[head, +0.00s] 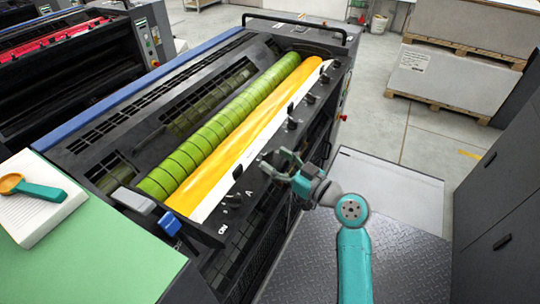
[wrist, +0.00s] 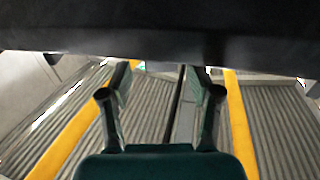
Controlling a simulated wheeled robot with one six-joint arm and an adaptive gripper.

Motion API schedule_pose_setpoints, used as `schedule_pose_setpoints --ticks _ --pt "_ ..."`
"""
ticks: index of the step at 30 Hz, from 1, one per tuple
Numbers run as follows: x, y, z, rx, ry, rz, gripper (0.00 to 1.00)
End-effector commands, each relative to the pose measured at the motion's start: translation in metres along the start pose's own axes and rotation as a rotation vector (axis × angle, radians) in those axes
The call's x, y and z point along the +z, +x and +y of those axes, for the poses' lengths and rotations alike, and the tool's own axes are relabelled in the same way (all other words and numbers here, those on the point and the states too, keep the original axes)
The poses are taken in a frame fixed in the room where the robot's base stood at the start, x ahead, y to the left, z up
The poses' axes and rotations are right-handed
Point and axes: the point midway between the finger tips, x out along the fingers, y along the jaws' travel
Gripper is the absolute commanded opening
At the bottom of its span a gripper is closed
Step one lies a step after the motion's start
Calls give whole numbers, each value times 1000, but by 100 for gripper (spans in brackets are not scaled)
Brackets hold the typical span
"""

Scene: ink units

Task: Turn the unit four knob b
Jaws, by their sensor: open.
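The ink unit (head: 300,54) in front of me has a green segmented roller (head: 215,130) and a band of yellow ink (head: 250,132). Small black knobs (head: 292,124) and levers line its dark front edge, with another knob (head: 310,98) farther back. I cannot tell which is knob b; I read only "A" and "ON" near the front corner. My gripper (head: 283,163) is open and empty at this edge, hiding part of it. In the wrist view my gripper (wrist: 160,92) has its two fingers apart, with a dark edge across the top and no knob between them.
A green table (head: 110,250) at lower left holds a notepad with an orange-and-teal tool (head: 35,190). Another machine (head: 75,50) stands at upper left. Pallets of sheets (head: 445,80) are at upper right, dark cabinets at right. The floor plate (head: 395,190) beside my arm is clear.

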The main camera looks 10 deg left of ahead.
Motion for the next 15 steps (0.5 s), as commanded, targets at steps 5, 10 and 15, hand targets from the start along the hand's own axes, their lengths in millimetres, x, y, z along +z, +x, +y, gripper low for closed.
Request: schedule_pose_setpoints --ticks 5,10,15 --pt "1 -38 1 4 1 -1 62" --pt "1 -67 0 2 1 0 62" --pt "0 -83 0 1 0 0 62"
